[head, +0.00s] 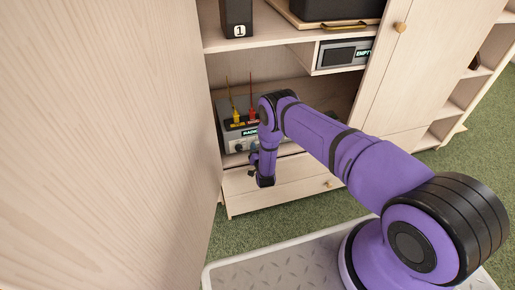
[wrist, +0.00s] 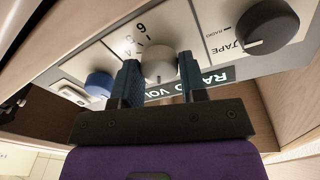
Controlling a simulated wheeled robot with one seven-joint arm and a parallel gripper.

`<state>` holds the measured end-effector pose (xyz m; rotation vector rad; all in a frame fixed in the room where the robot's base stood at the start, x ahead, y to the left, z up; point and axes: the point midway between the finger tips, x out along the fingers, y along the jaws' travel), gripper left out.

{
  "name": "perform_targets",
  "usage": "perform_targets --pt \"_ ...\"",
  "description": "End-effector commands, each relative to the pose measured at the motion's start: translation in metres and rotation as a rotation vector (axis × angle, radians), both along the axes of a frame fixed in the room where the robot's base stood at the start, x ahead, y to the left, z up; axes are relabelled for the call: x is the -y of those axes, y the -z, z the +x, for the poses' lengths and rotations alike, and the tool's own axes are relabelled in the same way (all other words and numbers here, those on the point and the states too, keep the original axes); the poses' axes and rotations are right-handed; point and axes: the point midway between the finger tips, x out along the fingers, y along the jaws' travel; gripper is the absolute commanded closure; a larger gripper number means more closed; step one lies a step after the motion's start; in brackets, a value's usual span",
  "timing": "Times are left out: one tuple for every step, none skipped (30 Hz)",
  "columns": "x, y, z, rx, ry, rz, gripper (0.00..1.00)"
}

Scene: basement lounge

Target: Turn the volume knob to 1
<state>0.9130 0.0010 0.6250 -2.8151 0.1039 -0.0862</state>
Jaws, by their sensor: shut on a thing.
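The volume knob (wrist: 160,66) is a pale grey round knob on the light panel, seen upside down in the wrist view. My gripper (wrist: 158,70) is around it, with one dark ribbed finger on each side, shut on it. Printed numerals and tick marks show by the knob, one reading like a 6 or 9; the fingers hide part of the scale. I cannot tell which number the knob points to. In the head view, my arm hides much of the grey radio unit (head: 234,143) on the cabinet shelf.
A blue knob (wrist: 99,84) and a pale switch (wrist: 70,93) sit left of my fingers. A dark knob (wrist: 268,27) marked TAPE and RADIO is on the right. A lit label (wrist: 220,79) is partly hidden. A large door panel (head: 100,140) is close on the left.

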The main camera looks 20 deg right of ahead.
Motion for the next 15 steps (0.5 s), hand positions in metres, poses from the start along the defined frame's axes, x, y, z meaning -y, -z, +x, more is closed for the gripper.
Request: perform_targets --pt "0.0003 0.0008 -0.0007 -0.002 0.0 0.0 0.85" --pt "0.0003 0.0008 -0.0007 -0.002 0.0 0.0 0.85" --pt "0.0003 0.0008 -0.0007 -0.002 0.0 0.0 0.54" --pt "0.0003 0.0008 -0.0007 -0.002 0.0 0.0 0.47" --pt "0.0003 0.0008 -0.0007 -0.002 0.0 0.0 0.4" --pt "0.0003 0.0007 -0.0006 -0.001 0.001 0.001 0.36" --pt "0.0003 0.0007 -0.0005 -0.001 0.001 0.001 0.36" --pt "0.0003 0.0007 -0.0005 -0.001 0.001 0.001 0.36" --pt "0.0002 0.0005 -0.0004 -0.001 0.001 0.001 0.36" --pt "0.0002 0.0005 -0.0004 -0.001 0.001 0.001 0.36" --pt "0.0001 0.0005 -0.0004 -0.001 0.001 0.001 0.36" --pt "0.0002 0.0004 -0.0004 -0.001 0.001 0.001 0.36" --pt "0.0001 0.0004 -0.0005 -0.001 0.001 0.001 0.36" --pt "0.0 0.0005 -0.0009 -0.001 0.001 0.001 0.36" --pt "-0.0001 0.0005 -0.0022 -0.001 0.001 0.001 0.36"
